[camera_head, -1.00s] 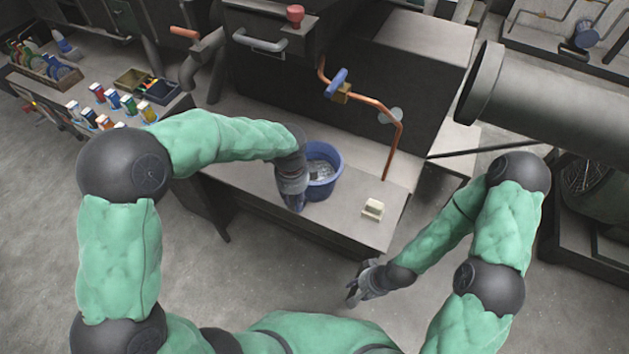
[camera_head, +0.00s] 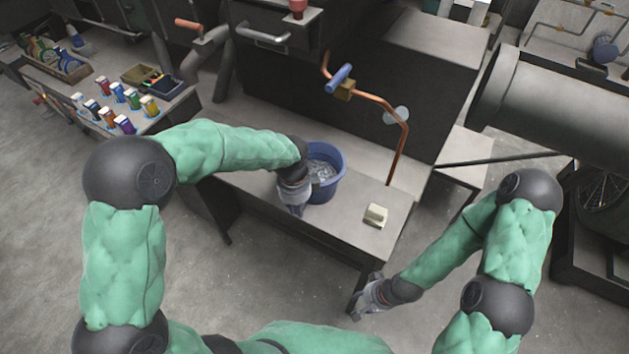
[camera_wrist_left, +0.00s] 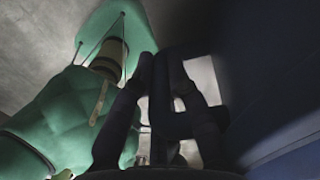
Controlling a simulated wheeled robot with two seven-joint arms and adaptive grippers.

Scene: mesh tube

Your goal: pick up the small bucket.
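The small blue bucket (camera_head: 337,181) stands upright on the grey bench, with pale, shiny contents inside. My left gripper (camera_head: 296,208) is at the bucket's near left side, pointing down and overlapping its edge in the head view. In the left wrist view my dark left gripper fingers (camera_wrist_left: 165,85) are close together, with a dark blue surface, likely the bucket wall (camera_wrist_left: 275,110), to their right. Whether they grip anything is too dark to tell. My right gripper (camera_head: 362,303) hangs low by the bench's front right corner, away from the bucket; its fingers are too small to read.
A small cream block (camera_head: 376,215) lies on the bench (camera_head: 335,228) right of the bucket. A copper pipe with a blue-handled valve (camera_head: 339,78) rises behind. A side table (camera_head: 172,117) with several coloured containers stands at the left. Open floor lies in front.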

